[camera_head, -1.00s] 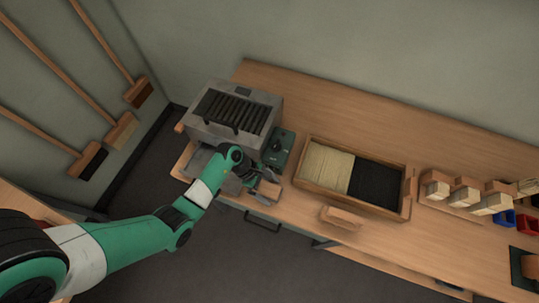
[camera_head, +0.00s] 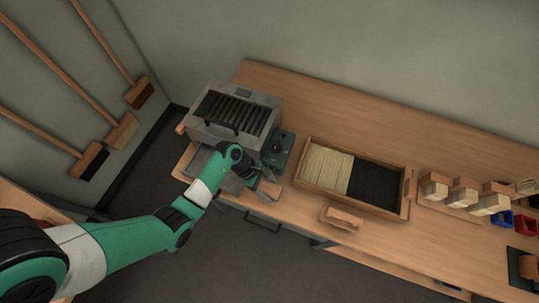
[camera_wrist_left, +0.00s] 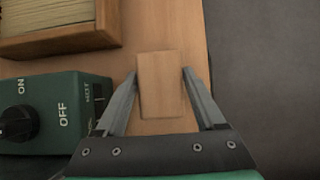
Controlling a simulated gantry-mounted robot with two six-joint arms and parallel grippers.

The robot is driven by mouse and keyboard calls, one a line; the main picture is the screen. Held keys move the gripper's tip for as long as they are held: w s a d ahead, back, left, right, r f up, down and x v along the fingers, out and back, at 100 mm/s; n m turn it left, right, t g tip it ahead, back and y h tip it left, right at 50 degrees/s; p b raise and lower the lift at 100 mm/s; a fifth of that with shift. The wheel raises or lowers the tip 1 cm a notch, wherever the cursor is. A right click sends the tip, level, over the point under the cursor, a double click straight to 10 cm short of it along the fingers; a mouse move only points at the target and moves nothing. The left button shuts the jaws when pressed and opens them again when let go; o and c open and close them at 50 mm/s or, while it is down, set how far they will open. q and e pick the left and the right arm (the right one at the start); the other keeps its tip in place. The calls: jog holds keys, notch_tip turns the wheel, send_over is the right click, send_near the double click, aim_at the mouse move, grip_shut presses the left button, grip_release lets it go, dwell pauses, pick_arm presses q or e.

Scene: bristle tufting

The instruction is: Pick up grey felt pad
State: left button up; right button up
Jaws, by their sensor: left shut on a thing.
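My left gripper (camera_head: 262,178) is low over the front of the bench, just in front of the green control box. In the left wrist view its two fingers (camera_wrist_left: 160,78) are closed against the sides of a plain wooden block (camera_wrist_left: 160,85). I cannot tell whether the block rests on the bench or is lifted. No grey felt surface shows clearly; the underside of the block is hidden. My right gripper is out of view.
The green control box (camera_head: 279,149) with a knob stands beside the metal slotted machine (camera_head: 207,132). A wooden tray (camera_head: 307,184) of pale and black bristles is to the right. A wooden piece (camera_head: 341,218) lies at the front edge. Bare bench lies behind the tray.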

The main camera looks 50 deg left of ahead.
pick_arm(q)
jog(key=s+d+r+p, duration=0.6)
jog(key=s+d+r, duration=0.2)
jog(key=s+r, duration=0.3)
jog(key=shift+d, duration=0.35)
jog(key=shift+r, duration=0.1)
